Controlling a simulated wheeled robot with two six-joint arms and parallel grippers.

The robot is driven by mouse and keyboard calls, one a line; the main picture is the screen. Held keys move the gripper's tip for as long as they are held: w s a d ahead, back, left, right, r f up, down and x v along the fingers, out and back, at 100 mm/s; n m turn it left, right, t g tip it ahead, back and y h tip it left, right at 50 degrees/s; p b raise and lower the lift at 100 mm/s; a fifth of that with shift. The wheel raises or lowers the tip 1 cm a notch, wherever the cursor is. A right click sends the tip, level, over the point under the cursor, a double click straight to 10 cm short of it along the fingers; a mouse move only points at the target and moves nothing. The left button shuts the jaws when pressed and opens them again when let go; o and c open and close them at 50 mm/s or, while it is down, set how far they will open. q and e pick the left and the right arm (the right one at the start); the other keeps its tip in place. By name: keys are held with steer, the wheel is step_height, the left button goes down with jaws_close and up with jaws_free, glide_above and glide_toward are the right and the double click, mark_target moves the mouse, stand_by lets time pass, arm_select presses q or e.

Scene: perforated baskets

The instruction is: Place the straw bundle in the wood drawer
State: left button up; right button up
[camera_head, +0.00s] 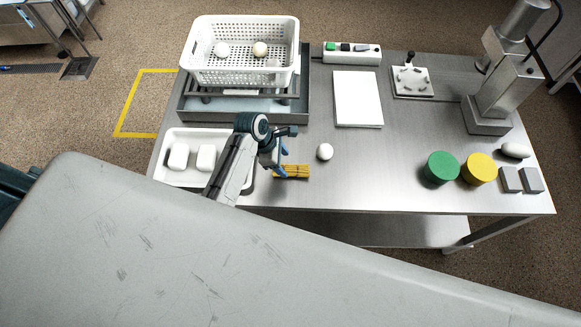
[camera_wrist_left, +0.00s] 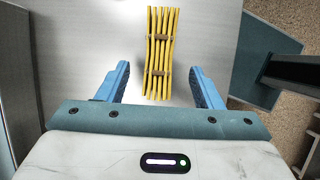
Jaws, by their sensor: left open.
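The straw bundle (camera_head: 296,171) is a flat set of yellow sticks with brown ties, lying on the steel table near its front edge. In the left wrist view the bundle (camera_wrist_left: 161,50) runs lengthwise away from me, its near end between the fingers. My left gripper (camera_head: 284,161) is open, with its blue fingertips at the bundle. In the left wrist view a gap shows between each finger and the sticks. My right gripper is in neither view. I cannot make out a wood drawer in these views.
A white tray (camera_head: 165,181) with white blocks lies left of my arm. A white perforated basket (camera_head: 240,71) stands behind on a grey tray. A white ball (camera_head: 324,152) sits right of the bundle. Green (camera_head: 439,168) and yellow (camera_head: 479,168) cylinders stand farther right. The table's middle front is clear.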

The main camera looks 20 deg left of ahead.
mark_target(291, 167)
arm_select(q)
steer(key=shift+w+d+f+p, duration=0.15)
steer(key=shift+d+f+p, duration=0.2)
steer(key=shift+f+p, duration=0.05)
steer(key=p+x, duration=0.1)
steer(key=x, duration=0.2)
steer(key=shift+d+f, duration=0.1)
steer(key=shift+d, duration=0.05)
steer(key=shift+w+d+f, duration=0.1)
steer(key=shift+d+f, duration=0.1)
steer(key=shift+f, duration=0.3)
steer(key=c, duration=1.1)
steer(key=shift+r, duration=0.15)
